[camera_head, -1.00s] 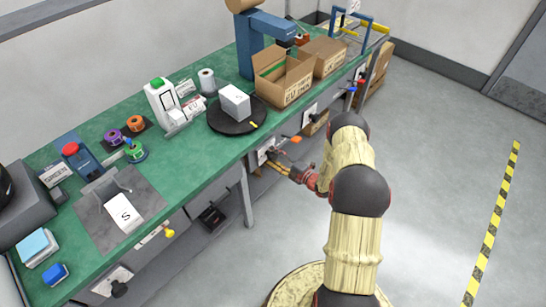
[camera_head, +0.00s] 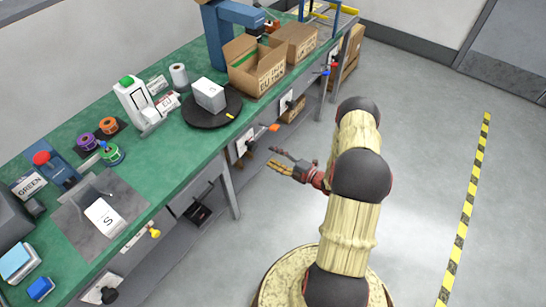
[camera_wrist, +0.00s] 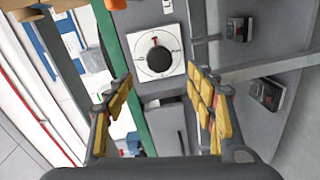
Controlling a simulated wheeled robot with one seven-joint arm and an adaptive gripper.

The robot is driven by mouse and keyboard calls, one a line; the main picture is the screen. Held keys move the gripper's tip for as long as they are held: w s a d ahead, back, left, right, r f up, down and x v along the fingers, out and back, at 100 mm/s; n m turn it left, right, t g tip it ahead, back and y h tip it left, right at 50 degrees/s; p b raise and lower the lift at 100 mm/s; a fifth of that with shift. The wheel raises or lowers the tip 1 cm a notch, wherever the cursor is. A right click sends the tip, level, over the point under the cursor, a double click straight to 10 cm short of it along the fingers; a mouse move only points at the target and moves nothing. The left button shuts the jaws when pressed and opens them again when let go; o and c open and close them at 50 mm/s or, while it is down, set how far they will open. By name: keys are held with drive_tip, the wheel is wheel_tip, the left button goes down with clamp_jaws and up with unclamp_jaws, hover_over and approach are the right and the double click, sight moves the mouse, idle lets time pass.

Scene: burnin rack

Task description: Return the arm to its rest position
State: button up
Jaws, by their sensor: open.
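My gripper (camera_head: 285,163) is open and empty in the head view, off the front edge of the green workbench (camera_head: 160,175), over the floor side. My arm is folded upright at the right of the bench. In the wrist view, the two yellow-padded fingers of my gripper (camera_wrist: 165,105) are spread apart with nothing between them. Beyond them are the bench's grey front and a white plate with a round black knob (camera_wrist: 159,59).
On the bench stand a black turntable (camera_head: 196,121) with a white box (camera_head: 209,95), an open carton (camera_head: 256,68) and a grey mat (camera_head: 75,225). An orange-handled item (camera_head: 273,127) juts from the bench front. Grey floor (camera_head: 425,130) right of my arm is clear.

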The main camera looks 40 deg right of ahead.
idle(0.3)
drive_tip(key=s+a+f+n+g+y, duration=0.35)
drive_tip(key=s+a+n, duration=0.25)
drive_tip(key=a+n, duration=0.35)
drive_tip(key=s+a+r+n+g+y, duration=0.1)
drive_tip(key=s+a+r+n+g, duration=0.3)
drive_tip(key=n, duration=0.4)
drive_tip(key=s+a+r+n+g+y, duration=0.25)
drive_tip(key=s+r+n+g, duration=0.25)
drive_tip(key=r+n, duration=0.25)
drive_tip(key=s+r+n+g+h, duration=0.2)
drive_tip(key=s+r+n+h, duration=0.3)
drive_tip(key=r+n, duration=0.45)
drive_tip(key=s+r+n+g+h, duration=0.2)
drive_tip(key=s+r+n+h, duration=0.25)
drive_tip(key=r+n, duration=0.55)
drive_tip(key=s+a+r+n+t+h, duration=0.1)
drive_tip(key=a+r+n+t, duration=0.2)
drive_tip(key=r, duration=0.5)
drive_tip(key=s+a+r+n+t+h, duration=0.1)
drive_tip(key=a+r+n+t+h, duration=0.1)
drive_tip(key=r, duration=0.6)
drive_tip(key=shift+s+a+n+t, duration=0.4)
drive_tip(key=shift+a+n+t, duration=0.15)
drive_tip(key=shift+a+n, duration=0.65)
